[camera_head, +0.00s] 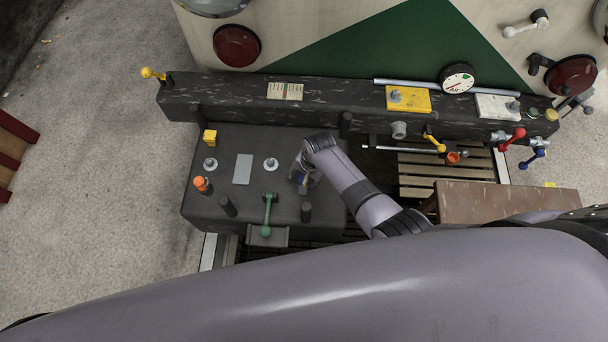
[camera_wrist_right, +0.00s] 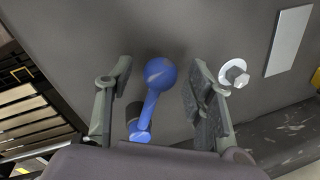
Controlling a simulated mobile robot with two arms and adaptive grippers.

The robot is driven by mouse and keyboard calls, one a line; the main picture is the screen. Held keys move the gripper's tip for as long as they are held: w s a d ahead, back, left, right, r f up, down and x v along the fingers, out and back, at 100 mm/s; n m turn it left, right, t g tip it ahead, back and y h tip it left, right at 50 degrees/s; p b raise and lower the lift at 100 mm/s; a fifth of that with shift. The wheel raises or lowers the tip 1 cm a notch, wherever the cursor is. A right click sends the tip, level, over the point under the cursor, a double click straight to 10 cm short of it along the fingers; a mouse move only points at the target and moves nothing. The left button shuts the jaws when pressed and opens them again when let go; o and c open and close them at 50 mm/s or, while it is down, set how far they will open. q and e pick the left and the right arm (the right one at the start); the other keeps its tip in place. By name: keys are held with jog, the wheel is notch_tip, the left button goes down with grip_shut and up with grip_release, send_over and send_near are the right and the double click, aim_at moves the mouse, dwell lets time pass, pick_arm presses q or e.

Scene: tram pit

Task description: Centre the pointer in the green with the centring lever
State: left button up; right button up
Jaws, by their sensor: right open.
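A lever with a round blue knob (camera_wrist_right: 160,74) stands on the dark box (camera_head: 225,150). In the right wrist view the knob is between the two fingers of my right gripper (camera_wrist_right: 158,85), with gaps on both sides. This gripper is open and holds nothing. In the head view my right gripper (camera_head: 304,180) is over the right part of the box and largely hides the blue lever. A small pale marked plate (camera_head: 285,91) lies on the beam behind; its pointer and green zone are too small to make out. My left gripper is out of view.
A green lever (camera_head: 267,214), an orange knob (camera_head: 202,185) and dark posts (camera_head: 306,212) stand close by on the box. The long dark beam (camera_head: 220,92) carries a round dial (camera_head: 457,78) and yellow, red and blue levers. A brown table (camera_head: 500,202) is at the right.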

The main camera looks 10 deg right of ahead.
notch_tip(320, 180, up, 12)
jog(key=s+d, duration=0.1)
jog(key=shift+s+d, duration=0.25)
jog(key=shift+d, duration=0.1)
jog(key=shift+f, duration=0.15)
dwell(0.5)
